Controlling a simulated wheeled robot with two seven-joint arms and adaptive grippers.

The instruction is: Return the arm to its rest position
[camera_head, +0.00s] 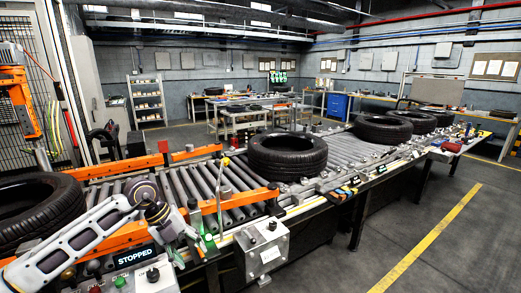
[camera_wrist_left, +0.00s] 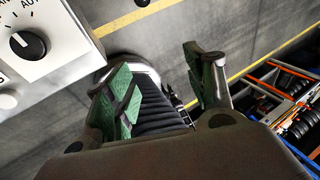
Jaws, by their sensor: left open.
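My left arm comes in from the left in the head view and crosses low over the near edge of the conveyor (camera_head: 185,185). My left gripper (camera_head: 193,252) points down near the conveyor's front edge, left of the grey control box (camera_head: 266,254). In the left wrist view my left gripper (camera_wrist_left: 160,80) has its two green-padded fingers spread apart, with nothing held between them. A dark ribbed shape shows behind the fingers. My right gripper is in neither view.
A black tyre (camera_head: 288,155) lies on the rollers; another tyre (camera_head: 38,208) lies at left. Orange rails (camera_head: 235,202) and a "STOPPED" display (camera_head: 134,255) are close to my arm. The control box's selector knob (camera_wrist_left: 28,45) is close by. Floor at right (camera_head: 460,245) is clear.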

